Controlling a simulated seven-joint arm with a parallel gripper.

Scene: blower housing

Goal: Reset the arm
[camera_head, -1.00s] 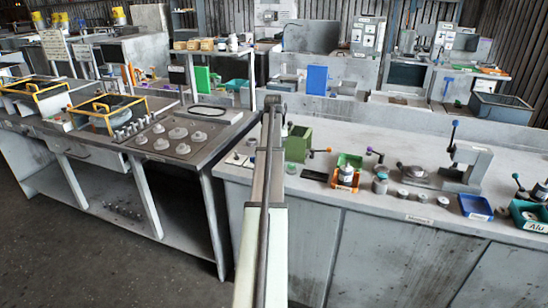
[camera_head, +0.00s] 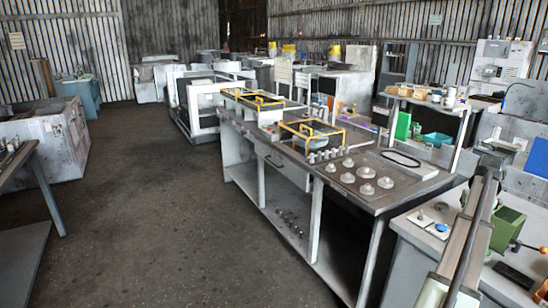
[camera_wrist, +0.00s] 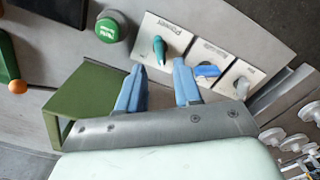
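My gripper (camera_wrist: 158,66) shows in the wrist view with two blue fingers spread apart and no object visibly held. Beyond the fingertips is a white plate with a teal knob (camera_wrist: 159,50), and contact cannot be told. A blue switch (camera_wrist: 207,71) and another small plate with a knob (camera_wrist: 241,86) lie to the right. In the head view my arm (camera_head: 468,235) reaches up from the bottom right over the bench's left end, with the gripper end (camera_head: 496,150) small and unclear.
A green box-like fixture (camera_wrist: 85,105) is close left of the fingers; it also shows in the head view (camera_head: 507,228). A green round button (camera_wrist: 111,27) is nearby. A workbench with knobs (camera_head: 410,170) stands left of my arm. Open floor (camera_head: 150,210) lies farther left.

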